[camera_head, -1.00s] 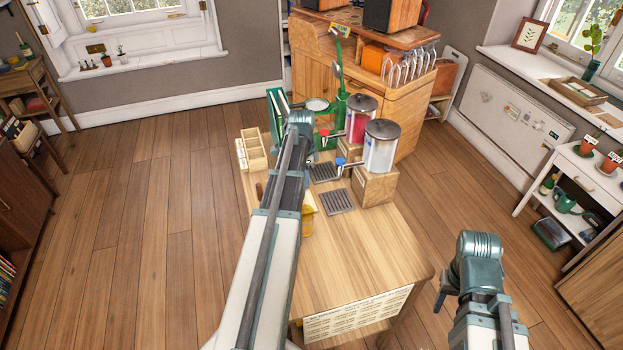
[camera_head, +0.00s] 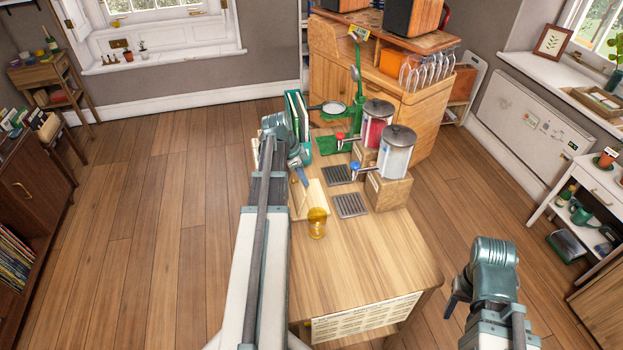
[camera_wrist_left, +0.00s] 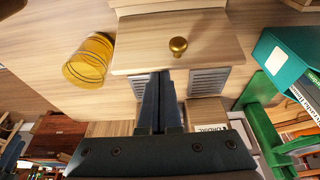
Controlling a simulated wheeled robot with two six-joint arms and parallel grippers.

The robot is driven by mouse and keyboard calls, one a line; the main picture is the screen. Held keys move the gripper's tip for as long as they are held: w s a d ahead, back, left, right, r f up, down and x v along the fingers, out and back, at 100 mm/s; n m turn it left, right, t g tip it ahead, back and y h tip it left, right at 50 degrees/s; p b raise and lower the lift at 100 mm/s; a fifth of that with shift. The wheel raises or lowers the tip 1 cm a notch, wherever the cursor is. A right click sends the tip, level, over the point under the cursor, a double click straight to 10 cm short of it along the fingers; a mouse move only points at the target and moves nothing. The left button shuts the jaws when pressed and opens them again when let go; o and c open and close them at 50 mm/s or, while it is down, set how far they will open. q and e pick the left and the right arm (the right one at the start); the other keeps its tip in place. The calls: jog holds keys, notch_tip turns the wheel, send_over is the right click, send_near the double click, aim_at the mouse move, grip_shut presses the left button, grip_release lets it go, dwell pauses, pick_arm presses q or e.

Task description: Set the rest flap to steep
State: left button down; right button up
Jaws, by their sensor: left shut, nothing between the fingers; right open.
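The rest flap appears to be the pale wooden panel with a round brass knob (camera_wrist_left: 178,46) in the left wrist view. In the head view the panel (camera_head: 313,196) shows beside my left arm, partly hidden by it; its exact tilt is hard to tell. My left gripper (camera_head: 306,184) is shut and empty, close to the panel. In the left wrist view its fingertips (camera_wrist_left: 161,76) point at the panel's edge just below the knob; I cannot tell whether they touch. My right gripper (camera_head: 456,304) is open, off the table's right side.
An amber glass (camera_head: 317,223) stands on the table (camera_head: 365,260) close to the panel. Two dispensers with taps (camera_head: 397,152) and metal drip grates (camera_head: 350,205) stand to the right. Green-framed books (camera_head: 297,118) are behind. The table's front is clear.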

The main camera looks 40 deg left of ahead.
pick_arm(q)
jog(key=shift+s+a+r, duration=0.1)
jog(key=shift+r, duration=0.05)
dwell(0.3)
jog(key=p+v, duration=1.3)
jog(key=shift+r, duration=0.25)
jog(key=s+d+f+n+g+y, duration=0.1)
jog(key=d+n+g+y, duration=0.15)
jog(key=d, duration=3.25)
jog(key=s+d+n, duration=0.1)
jog(key=s+d, duration=0.6)
jog(key=d, duration=0.3)
jog(key=shift+y, duration=0.45)
